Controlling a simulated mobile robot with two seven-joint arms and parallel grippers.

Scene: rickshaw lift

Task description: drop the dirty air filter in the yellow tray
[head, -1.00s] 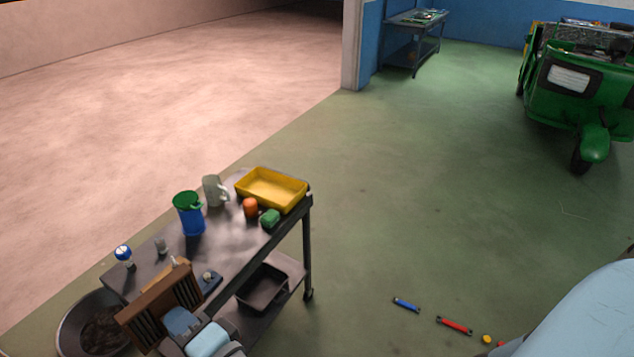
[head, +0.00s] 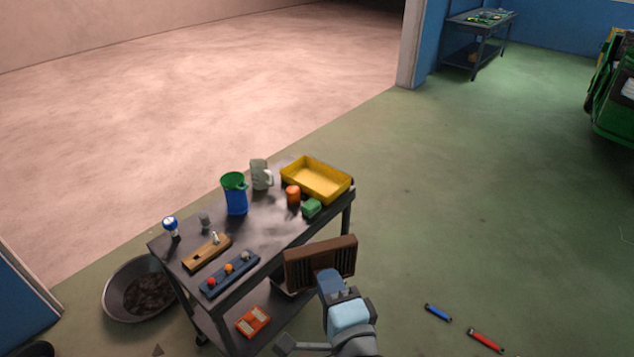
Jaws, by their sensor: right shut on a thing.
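The dirty air filter (head: 306,264) is a brown, pleated, box-shaped panel in the lower middle of the head view. My right gripper (head: 331,276) is shut on it and holds it at the cart's near right side. It hides part of the lower shelf. The yellow tray (head: 313,187) is a shallow rectangular tray at the far right end of the cart top. It looks empty. The filter is apart from the tray, nearer to me. My left gripper is not in view.
The dark cart (head: 262,231) carries a blue-green can (head: 235,198), a grey mug (head: 260,175), an orange object (head: 293,195) and a green one (head: 312,208) beside the tray. A round pan (head: 122,298) is at left. Tools (head: 438,313) lie on the floor at right.

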